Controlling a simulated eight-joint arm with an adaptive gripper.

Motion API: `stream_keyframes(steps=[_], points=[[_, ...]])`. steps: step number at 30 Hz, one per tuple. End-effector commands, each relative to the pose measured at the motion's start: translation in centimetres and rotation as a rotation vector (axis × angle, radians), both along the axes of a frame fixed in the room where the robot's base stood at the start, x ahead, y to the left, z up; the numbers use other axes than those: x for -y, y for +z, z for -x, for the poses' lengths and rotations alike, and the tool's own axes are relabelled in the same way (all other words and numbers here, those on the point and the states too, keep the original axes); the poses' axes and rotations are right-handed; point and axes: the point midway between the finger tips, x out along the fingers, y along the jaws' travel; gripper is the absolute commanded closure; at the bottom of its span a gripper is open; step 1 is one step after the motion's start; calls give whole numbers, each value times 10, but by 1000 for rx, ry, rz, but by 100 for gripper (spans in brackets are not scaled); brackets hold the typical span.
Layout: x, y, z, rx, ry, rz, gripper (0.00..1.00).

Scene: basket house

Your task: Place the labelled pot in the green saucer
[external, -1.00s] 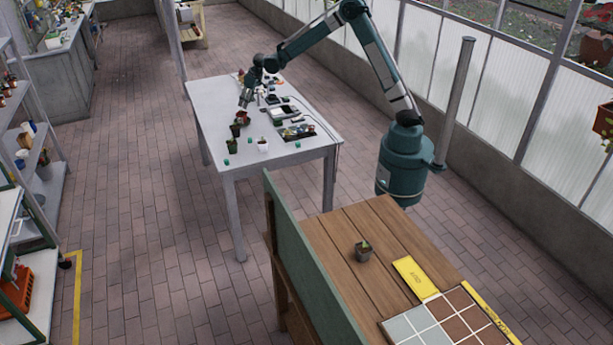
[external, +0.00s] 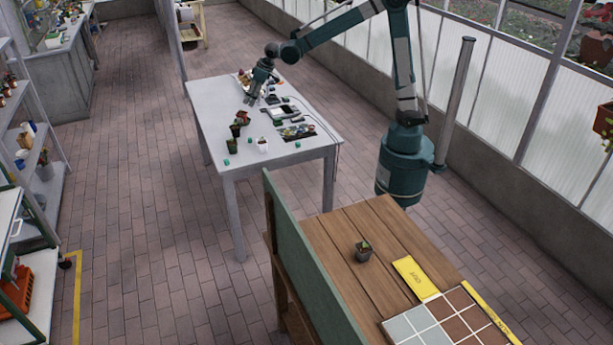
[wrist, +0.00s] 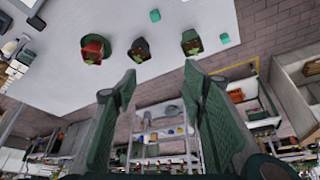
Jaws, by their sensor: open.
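A reddish pot with a plant (wrist: 95,50) appears to sit in the round green saucer (wrist: 109,46) in the wrist view; its green rim shows around the pot. In the external view the reddish pot (external: 242,116) is at the far end of this row on the grey table. No label can be read, so I cannot tell which pot is labelled. My gripper (wrist: 160,71) is open and empty, apart from the pots; in the external view it is above the table (external: 252,98), beyond the row.
A white pot (external: 263,146) and small green cubes (external: 226,161) stand near the table's front edge. Trays and tools (external: 297,132) lie along the right side. The table's left side (external: 207,105) is clear. A wooden bench (external: 345,240) stands in the foreground.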

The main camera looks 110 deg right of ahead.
Motion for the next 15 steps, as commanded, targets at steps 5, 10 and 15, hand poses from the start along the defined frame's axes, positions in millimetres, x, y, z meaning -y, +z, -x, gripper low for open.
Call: stream_keyframes(steps=[5,10,15], points=[[-57,23,8,12,50,7,58],[-107,40,19,24,95,15,58],[-155,54,35,35,139,19,58]])
